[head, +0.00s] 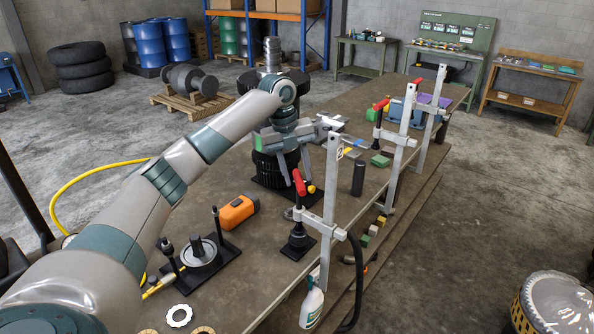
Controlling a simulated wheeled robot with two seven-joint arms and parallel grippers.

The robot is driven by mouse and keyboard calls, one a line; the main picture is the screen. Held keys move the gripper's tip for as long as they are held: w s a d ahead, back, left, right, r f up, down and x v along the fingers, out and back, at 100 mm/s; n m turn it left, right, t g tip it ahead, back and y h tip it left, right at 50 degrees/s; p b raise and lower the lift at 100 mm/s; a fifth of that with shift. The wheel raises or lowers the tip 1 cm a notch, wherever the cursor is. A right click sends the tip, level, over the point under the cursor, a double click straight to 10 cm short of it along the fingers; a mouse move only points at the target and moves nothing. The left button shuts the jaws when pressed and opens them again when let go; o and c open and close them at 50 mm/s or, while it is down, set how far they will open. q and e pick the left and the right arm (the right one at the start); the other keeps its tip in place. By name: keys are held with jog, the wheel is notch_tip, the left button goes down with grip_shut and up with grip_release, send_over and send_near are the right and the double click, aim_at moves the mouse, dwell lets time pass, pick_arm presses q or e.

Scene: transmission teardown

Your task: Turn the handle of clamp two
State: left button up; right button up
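The nearest bar clamp (328,205) stands upright at the table's right edge, with a small white tag (340,153) near its top that seems to read 2. Its red handle (299,184) sits on a dark vertical screw above a black base. My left gripper (297,178) comes down from above and behind, its two grey fingers spread apart near the top of the red handle. Whether a finger touches the handle cannot be told. Two more clamps with red handles (378,104) (417,82) stand farther along the same edge. My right gripper is not in view.
A dark ribbed housing is behind my gripper.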

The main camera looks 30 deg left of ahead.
pick_arm(q)
jog(key=shift+c, duration=0.2)
grip_shut()
jog(key=shift+n, duration=0.4)
jog(key=n, duration=0.4)
jog(key=shift+s+y, duration=0.15)
jog(key=shift+y, duration=0.25)
jog(key=n, duration=0.4)
jog(key=shift+s+d+n+t+y, duration=0.15)
jog(key=shift+n+t+y, duration=0.15)
jog(key=shift+n+y, duration=0.1)
jog(key=n, duration=0.3)
jog(key=n+y, duration=0.1)
jog(key=n, duration=0.2)
jog(key=shift+s+d, duration=0.15)
jog(key=shift+d, duration=0.05)
jog(key=n+g+y, duration=0.1)
jog(key=n, duration=0.5)
jog(key=shift+d, duration=0.15)
jog(key=shift+f, duration=0.1)
